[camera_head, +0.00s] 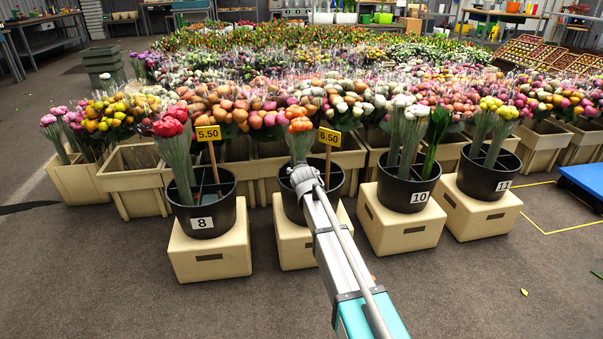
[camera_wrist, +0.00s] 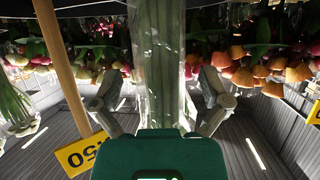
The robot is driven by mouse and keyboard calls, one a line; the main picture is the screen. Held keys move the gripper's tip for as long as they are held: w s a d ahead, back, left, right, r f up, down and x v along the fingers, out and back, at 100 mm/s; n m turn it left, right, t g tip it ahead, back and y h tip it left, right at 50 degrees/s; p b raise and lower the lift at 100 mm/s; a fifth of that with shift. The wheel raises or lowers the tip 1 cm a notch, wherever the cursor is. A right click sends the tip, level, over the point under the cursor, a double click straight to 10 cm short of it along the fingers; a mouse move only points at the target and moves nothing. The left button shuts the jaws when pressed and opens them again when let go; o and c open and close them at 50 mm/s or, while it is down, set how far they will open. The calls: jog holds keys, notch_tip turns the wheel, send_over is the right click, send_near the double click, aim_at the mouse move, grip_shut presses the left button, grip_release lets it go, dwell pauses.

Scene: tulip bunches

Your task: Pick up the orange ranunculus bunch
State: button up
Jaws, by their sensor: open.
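The orange ranunculus bunch (camera_head: 300,126) stands upright in the second black bucket (camera_head: 334,181) from the left in the head view. My arm hides much of that bucket's front. In the wrist view, which looks upside down, the bunch's green stems in clear wrap (camera_wrist: 158,50) rise through the middle. My gripper (camera_wrist: 166,82) is open, with one finger on each side of the wrapped stems. I cannot tell whether either finger touches them. The flower heads beyond the stems are out of the wrist view.
A wooden stake with a yellow 6.50 sign (camera_head: 329,137) stands close beside the bunch; the sign also shows in the wrist view (camera_wrist: 83,155). Bucket 8 (camera_head: 203,204) with red flowers is to the left, bucket 10 (camera_head: 404,184) to the right.

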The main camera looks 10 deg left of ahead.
jog(key=shift+x, duration=1)
grip_shut()
